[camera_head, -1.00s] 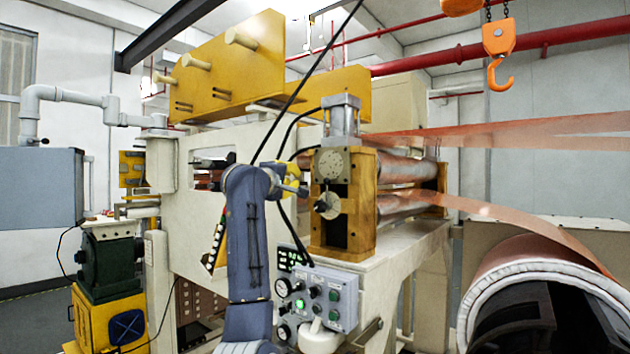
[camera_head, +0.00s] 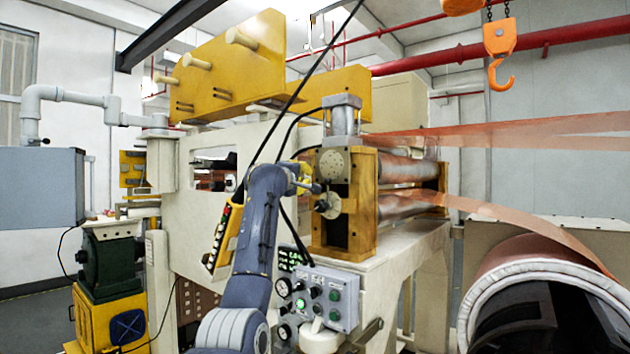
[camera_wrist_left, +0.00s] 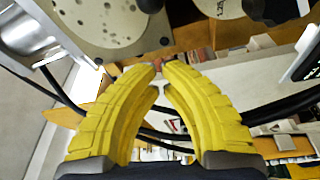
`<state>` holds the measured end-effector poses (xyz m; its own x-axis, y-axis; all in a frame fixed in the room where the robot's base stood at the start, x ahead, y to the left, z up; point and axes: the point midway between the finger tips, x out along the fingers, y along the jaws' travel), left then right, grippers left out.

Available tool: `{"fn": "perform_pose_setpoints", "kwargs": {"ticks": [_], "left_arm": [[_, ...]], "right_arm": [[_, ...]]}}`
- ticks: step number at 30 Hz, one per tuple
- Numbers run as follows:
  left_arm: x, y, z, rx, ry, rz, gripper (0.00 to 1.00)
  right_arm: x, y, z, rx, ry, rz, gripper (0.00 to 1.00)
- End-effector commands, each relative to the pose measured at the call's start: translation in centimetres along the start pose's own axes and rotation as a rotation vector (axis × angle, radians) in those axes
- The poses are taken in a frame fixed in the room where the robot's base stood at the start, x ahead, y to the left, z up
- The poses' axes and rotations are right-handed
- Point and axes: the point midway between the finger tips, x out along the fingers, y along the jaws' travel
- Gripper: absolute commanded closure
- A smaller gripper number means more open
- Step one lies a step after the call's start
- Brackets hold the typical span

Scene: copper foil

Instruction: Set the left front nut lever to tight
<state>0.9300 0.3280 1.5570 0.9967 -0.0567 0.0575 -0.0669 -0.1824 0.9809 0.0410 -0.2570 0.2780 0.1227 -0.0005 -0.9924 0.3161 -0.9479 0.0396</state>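A round grey nut with a dark-tipped lever (camera_head: 327,205) is on the front face of the wooden-sided roller stand, below a speckled round plate (camera_head: 333,165). In the left wrist view the speckled plate (camera_wrist_left: 100,22) is at the upper left, and a pale disc (camera_wrist_left: 220,6) with dark knobs beside it is cut off at the top. My left gripper (camera_head: 312,185) has yellow fingers and is just left of the stand, near the nut. My right gripper is out of view.
A grey control box (camera_head: 326,295) with buttons and gauges is below the stand. A hanging button pendant (camera_head: 222,238) and black cables are near my left arm. Copper foil (camera_head: 520,215) runs off the rollers to the right. An orange hook (camera_head: 500,70) hangs at the upper right.

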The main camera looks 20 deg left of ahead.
Motion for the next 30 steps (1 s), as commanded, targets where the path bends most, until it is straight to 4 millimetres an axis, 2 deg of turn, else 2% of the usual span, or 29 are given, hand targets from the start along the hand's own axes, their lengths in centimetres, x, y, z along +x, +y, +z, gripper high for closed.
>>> {"fn": "perform_pose_setpoints", "kwargs": {"ticks": [9,21,30], "left_arm": [[1.8,-0.1,0.0,0.0,0.0,-0.002,1.0],[0.8,-0.1,3.0,0.0,-0.001,0.0,1.0],[0.4,-0.1,3.8,0.0,0.0,-0.001,1.0]], "right_arm": [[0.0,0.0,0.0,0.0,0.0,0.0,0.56],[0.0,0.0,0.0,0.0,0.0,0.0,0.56],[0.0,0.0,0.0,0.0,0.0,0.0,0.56]]}}
